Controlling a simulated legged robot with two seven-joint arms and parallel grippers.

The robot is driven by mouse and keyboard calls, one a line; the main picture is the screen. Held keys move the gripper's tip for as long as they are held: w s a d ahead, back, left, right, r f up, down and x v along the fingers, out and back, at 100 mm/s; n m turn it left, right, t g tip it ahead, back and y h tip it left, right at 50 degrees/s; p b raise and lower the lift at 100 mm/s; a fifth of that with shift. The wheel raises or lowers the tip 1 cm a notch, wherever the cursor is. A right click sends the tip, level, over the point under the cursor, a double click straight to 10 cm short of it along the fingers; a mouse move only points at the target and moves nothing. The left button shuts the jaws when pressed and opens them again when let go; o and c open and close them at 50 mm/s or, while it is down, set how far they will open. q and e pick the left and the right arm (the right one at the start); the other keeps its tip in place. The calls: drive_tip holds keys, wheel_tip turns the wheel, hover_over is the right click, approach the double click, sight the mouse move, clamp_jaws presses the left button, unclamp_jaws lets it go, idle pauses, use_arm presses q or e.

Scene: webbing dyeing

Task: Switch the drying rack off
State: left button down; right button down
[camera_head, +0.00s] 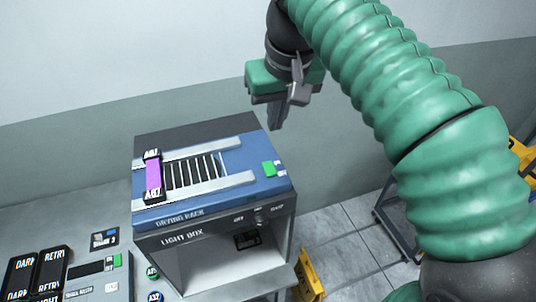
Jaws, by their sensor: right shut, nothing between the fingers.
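The drying rack (226,190) is a blue-topped unit with pale rails and dark slats, set on top of the light box (160,252). A purple strip (153,178) with black labelled ends lies across the rails at the left. My right gripper (275,122) is shut and empty, pointing down above and behind the rack's right part, apart from it. My left gripper is not in view.
A grey panel with dark labelled cartridges (36,273) and a small display (87,268) stands at the lower left. Yellow frames (309,275) stand on the tiled floor right of the light box. A wall (100,60) is behind.

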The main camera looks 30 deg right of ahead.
hover_over(269, 167)
drive_tip(key=f, duration=0.8)
drive_tip(key=shift+d, duration=0.2)
drive_tip(key=f, duration=0.2)
drive_tip(key=f+p, duration=0.1)
drive_tip(key=f, duration=0.2)
drive_tip(key=shift+a+f, duration=0.2)
drive_tip(key=shift+f, duration=0.15)
drive_tip(key=shift+w+f, duration=0.2)
drive_tip(key=shift+s+a+r, duration=0.1)
drive_tip(key=shift+s+r, duration=0.05)
drive_tip(key=shift+s, duration=0.75)
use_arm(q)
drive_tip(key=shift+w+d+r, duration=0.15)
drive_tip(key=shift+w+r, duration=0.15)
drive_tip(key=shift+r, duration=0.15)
use_arm(e)
drive_tip(key=shift+w+r, duration=0.1)
